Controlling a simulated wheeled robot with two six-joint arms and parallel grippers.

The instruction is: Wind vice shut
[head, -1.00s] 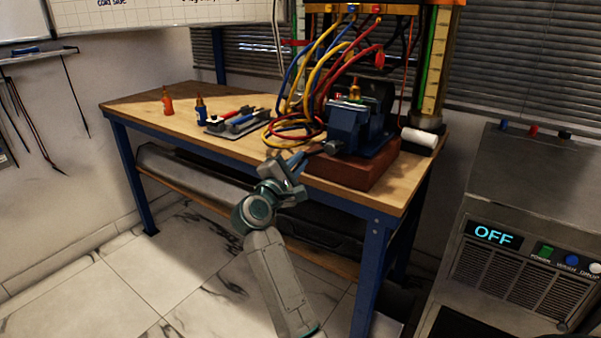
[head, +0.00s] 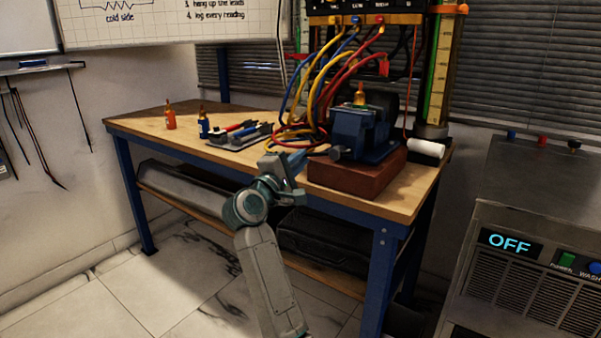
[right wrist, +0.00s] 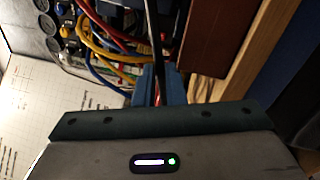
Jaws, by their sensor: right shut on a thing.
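The blue vice (head: 362,130) stands on a red-brown block at the bench's front right. A brass-coloured piece (head: 360,96) stands up at its top; I cannot tell how far apart its jaws are. A round grey screw end (head: 335,155) faces me. My right gripper (head: 301,157) is just left of it at the bench edge, shut on the thin vice handle. In the right wrist view the handle (right wrist: 152,30) is a dark bar running down to the blue fingers (right wrist: 157,86). The grip itself is partly hidden. My left gripper is out of view.
Coloured leads (head: 318,95) hang from a panel down to the bench (head: 150,123), close behind the gripper. Orange (head: 169,118) and blue (head: 203,125) bottles and a tool tray (head: 238,137) are further left. A machine reading OFF (head: 520,265) stands at the right.

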